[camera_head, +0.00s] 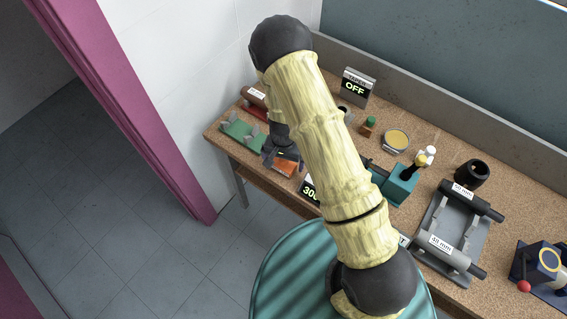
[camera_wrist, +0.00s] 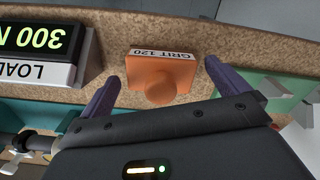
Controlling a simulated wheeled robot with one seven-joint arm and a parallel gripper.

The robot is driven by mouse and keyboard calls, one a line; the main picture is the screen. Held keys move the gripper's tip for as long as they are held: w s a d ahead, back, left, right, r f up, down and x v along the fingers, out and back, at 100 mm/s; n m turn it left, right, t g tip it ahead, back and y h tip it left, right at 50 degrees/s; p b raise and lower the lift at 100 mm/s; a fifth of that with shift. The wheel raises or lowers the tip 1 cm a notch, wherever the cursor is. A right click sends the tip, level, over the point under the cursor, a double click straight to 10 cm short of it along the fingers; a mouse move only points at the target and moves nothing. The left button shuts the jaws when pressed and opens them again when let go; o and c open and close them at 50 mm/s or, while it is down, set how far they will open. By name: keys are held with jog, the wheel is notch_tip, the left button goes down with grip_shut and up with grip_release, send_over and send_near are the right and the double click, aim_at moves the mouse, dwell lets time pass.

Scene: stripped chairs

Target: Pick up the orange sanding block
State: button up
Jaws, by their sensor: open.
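The orange sanding block (camera_wrist: 160,72) shows in the wrist view. It has a round knob on top and a white label reading "GRIT 120". It lies on the speckled brown bench top (camera_wrist: 205,35). My gripper (camera_wrist: 158,80) is open, with one dark finger on each side of the block and visible gaps between. I cannot tell how far above the block the fingers are. In the head view, the block (camera_head: 283,168) is partly visible near the bench's front edge, just below my gripper (camera_head: 280,155), which covers part of it.
A display reading "300" (camera_wrist: 38,40) stands left of the block in the wrist view. A green holder (camera_head: 243,133) is left of it in the head view. A sign reading "OFF" (camera_head: 356,88), a teal vise-like tool (camera_head: 398,187) and a roller stand (camera_head: 452,225) are farther right. A teal round seat (camera_head: 285,265) is in front.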

dwell(0.5)
jog(key=c, duration=1)
notch_tip(320, 180, up, 10)
jog(key=shift+b, duration=0.6)
jog(key=o, duration=0.5)
jog(key=shift+c, duration=1.3)
